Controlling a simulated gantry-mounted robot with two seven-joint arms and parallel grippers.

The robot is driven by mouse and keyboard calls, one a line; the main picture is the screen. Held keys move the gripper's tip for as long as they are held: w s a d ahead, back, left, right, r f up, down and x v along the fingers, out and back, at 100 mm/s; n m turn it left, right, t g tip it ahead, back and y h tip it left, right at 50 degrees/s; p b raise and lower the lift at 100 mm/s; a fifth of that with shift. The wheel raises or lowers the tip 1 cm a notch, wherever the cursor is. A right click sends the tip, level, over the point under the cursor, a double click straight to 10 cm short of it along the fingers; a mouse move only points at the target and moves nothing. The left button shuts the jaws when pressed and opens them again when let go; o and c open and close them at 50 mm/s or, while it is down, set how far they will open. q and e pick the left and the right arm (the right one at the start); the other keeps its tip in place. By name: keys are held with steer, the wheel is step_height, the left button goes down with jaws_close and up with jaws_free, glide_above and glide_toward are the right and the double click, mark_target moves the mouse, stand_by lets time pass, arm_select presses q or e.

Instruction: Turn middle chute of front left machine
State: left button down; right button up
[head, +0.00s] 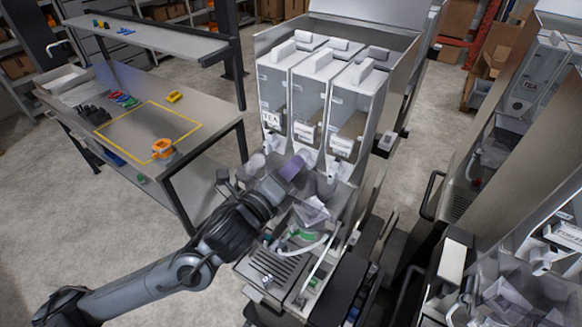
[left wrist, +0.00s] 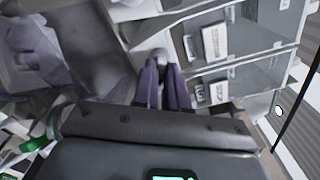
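The front left machine (head: 276,88) is a white dispenser with three clear-fronted canisters side by side, the left one labelled TEA. The middle canister (head: 308,98) has a small white chute at its lower front, mostly hidden by my left gripper (head: 293,165) in the head view. In the left wrist view, the two dark purple fingers of my left gripper (left wrist: 162,72) are close together, with a narrow gap. A pale rounded chute end (left wrist: 160,55) shows at their tips. I cannot tell whether the fingers press on it. My right gripper is not in view.
Below the chutes are clear funnels, a green-ended hose (head: 303,236) and a drip grate (head: 280,268). A workbench (head: 100,150) with a yellow outline stands at left. More dispensers (head: 545,75) stand at right. Open concrete floor lies between the workbench and machine.

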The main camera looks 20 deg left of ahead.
arm_select(q)
steer(key=shift+n, duration=0.3)
steer(key=shift+n+p, duration=6.55)
steer(key=shift+n, duration=5.05)
steer(key=c, duration=1.2)
jaws_free()
steer(key=shift+o, duration=0.2)
